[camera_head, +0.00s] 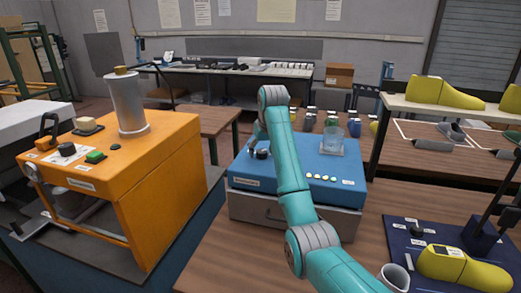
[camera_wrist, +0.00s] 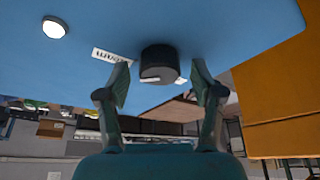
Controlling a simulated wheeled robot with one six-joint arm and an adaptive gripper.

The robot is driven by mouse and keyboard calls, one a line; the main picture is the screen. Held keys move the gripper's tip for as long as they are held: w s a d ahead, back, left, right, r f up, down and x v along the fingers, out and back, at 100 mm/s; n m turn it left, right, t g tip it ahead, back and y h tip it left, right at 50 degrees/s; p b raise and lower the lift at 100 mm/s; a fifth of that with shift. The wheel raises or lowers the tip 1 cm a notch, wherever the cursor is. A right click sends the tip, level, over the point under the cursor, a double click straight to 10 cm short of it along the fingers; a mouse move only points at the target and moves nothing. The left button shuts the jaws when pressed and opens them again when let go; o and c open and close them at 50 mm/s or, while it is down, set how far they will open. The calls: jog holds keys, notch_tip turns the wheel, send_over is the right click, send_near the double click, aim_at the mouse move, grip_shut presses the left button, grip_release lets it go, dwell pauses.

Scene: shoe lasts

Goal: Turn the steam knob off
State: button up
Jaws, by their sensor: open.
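The steam knob (camera_wrist: 160,65) is a dark round knob with a pale mark on its side, on the blue panel (camera_wrist: 220,25) in the wrist view. My gripper (camera_wrist: 162,78) is open, with one finger on each side of the knob and visible gaps to it. I cannot tell whether the fingertips reach down to the knob's level. In the head view the dark knob (camera_head: 262,153) shows on top of the blue box (camera_head: 325,185), left of my teal arm. My gripper is mostly hidden behind the arm there.
A small white label (camera_wrist: 110,55) and a round white button (camera_wrist: 55,27) are on the panel. A glass beaker (camera_head: 333,138) stands on the box, right of my arm. An orange machine (camera_head: 165,180) stands at left. Yellow shoe lasts (camera_head: 440,92) are at right.

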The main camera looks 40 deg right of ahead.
jog(key=shift+c, duration=0.3)
jog(key=c, duration=1.1)
jog(key=n+y, duration=0.1)
jog(key=n, duration=0.3)
jog(key=shift+d+n+y, duration=0.1)
jog(key=shift+n+y, duration=0.3)
jog(key=n+y, duration=0.1)
jog(key=n, duration=0.3)
jog(key=shift+y, duration=0.3)
jog(key=n, duration=0.2)
jog(key=n+g+y, duration=0.1)
jog(key=n, duration=0.2)
jog(key=shift+d+g, duration=0.1)
jog(key=shift+g, duration=0.2)
jog(key=shift+w+n+g+y, duration=0.1)
jog(key=shift+n+g+y, duration=0.5)
jog(key=shift+n, duration=1.4)
